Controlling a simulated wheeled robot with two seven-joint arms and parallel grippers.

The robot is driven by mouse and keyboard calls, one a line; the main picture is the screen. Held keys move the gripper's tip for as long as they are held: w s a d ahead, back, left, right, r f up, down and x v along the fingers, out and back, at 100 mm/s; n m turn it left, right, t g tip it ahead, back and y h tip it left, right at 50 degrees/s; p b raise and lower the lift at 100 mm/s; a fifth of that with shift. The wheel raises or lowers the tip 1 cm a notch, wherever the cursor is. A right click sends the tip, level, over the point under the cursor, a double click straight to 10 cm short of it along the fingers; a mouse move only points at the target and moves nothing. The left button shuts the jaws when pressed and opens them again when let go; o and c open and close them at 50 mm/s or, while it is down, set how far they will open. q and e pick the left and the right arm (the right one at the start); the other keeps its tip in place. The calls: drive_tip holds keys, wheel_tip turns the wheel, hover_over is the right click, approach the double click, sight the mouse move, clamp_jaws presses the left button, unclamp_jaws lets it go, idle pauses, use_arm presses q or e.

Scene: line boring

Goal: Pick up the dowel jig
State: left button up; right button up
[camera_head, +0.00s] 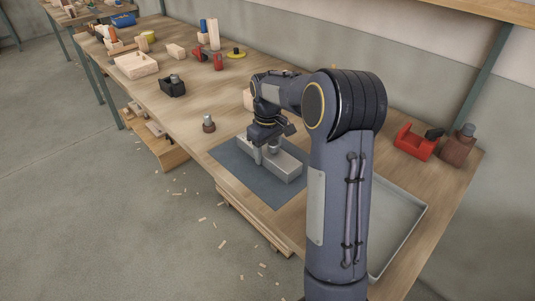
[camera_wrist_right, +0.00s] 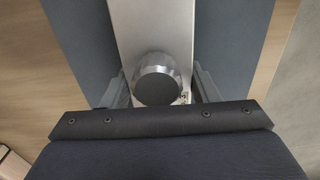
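The dowel jig (camera_head: 285,166) appears to be the pale grey metal block with a round knob, lying on a dark blue-grey mat (camera_head: 228,156). In the right wrist view the block (camera_wrist_right: 150,25) runs up the picture, and its knob (camera_wrist_right: 157,80) lies between the fingers. My right gripper (camera_head: 265,150) is down at the jig, and its fingers (camera_wrist_right: 160,90) stand apart, one on each side of the block. Small gaps show between fingers and knob. I cannot tell whether the fingers press on the block's sides. My left gripper is not in view.
A grey tray (camera_head: 401,223) lies to the right, partly behind my arm.

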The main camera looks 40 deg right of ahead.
drive_tip(key=c, duration=0.7)
drive_tip(key=shift+c, duration=1.1)
drive_tip(key=shift+w+r, duration=0.1)
drive_tip(key=shift+r, duration=0.05)
